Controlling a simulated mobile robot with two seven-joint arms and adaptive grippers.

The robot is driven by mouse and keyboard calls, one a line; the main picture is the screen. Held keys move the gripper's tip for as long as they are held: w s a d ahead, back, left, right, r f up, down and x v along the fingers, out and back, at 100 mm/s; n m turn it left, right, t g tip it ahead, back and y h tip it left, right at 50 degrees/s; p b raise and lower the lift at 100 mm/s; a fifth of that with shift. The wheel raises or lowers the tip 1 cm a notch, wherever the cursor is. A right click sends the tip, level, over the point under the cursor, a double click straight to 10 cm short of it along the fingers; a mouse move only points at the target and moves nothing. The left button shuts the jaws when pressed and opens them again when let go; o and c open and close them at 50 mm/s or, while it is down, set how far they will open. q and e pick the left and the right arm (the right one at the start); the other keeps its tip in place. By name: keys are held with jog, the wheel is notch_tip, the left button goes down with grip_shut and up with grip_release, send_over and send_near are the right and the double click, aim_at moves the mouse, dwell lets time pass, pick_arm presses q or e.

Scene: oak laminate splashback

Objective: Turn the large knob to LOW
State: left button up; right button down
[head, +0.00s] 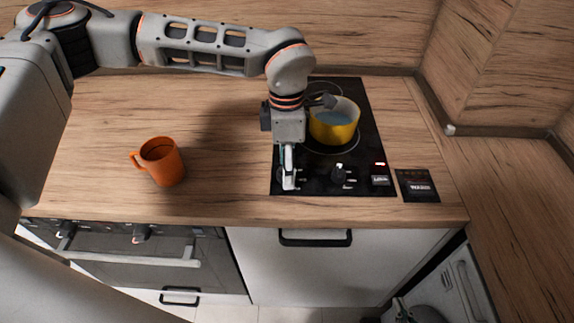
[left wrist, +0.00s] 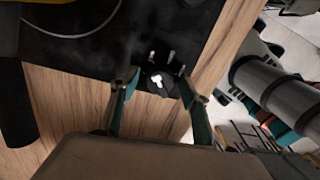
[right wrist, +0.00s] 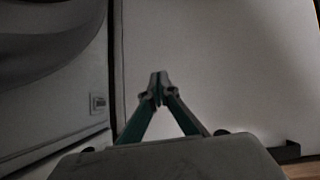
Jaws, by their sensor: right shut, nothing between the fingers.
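The black hob (head: 325,165) has its controls along the front edge. My left gripper (head: 288,182) points down over the front left of the hob. In the left wrist view, a dark knob with a white pointer (left wrist: 157,80) lies between the open fingers of my left gripper (left wrist: 160,86); contact cannot be told. White marks surround this knob, but their lettering is too small to read. Another dark knob (head: 339,173) stands farther right. Which knob is larger cannot be told. My right gripper (head: 400,303) is low at the bottom; its empty fingers meet in the right wrist view (right wrist: 158,86).
A yellow pot (head: 334,128) with bluish contents stands on the hob behind the controls. An orange mug (head: 161,162) stands on the wooden counter to the left. A dark labelled card (head: 418,184) lies right of the hob. A white cabinet front (right wrist: 225,70) faces my right gripper.

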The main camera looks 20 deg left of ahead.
pick_arm(q)
notch_tip(320, 180, up, 12)
jog(key=shift+w+a, duration=0.15)
jog(key=shift+w, duration=0.15)
dwell(0.3)
jog(key=shift+s+f, duration=0.1)
dwell(0.4)
